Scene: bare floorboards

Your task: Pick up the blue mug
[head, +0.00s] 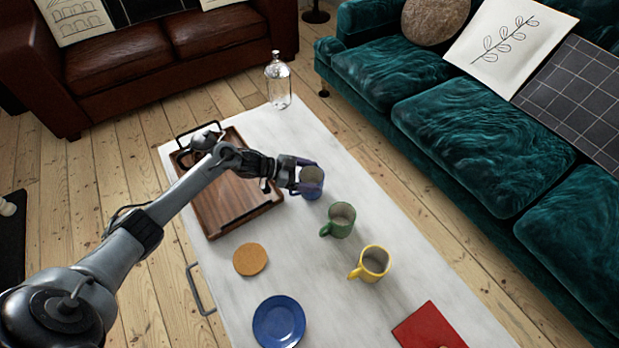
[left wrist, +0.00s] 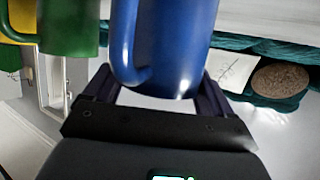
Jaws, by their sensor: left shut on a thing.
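The blue mug (head: 312,191) is at the middle of the white table, at the end of my left arm. My left gripper (head: 308,178) is shut on the mug, its fingers on either side of it. In the left wrist view the blue mug (left wrist: 172,45) fills the space between the fingers of the left gripper (left wrist: 155,88), with its handle toward the left of that picture. I cannot tell whether the mug touches the table. My right gripper is not in view.
A green mug (head: 341,221) stands close to the blue mug, with a yellow mug (head: 373,264) beyond it. A wooden tray (head: 212,220) lies under my left arm. A cork coaster (head: 250,259), blue plate (head: 279,325), red book (head: 428,328) and glass bottle (head: 278,82) are also on the table.

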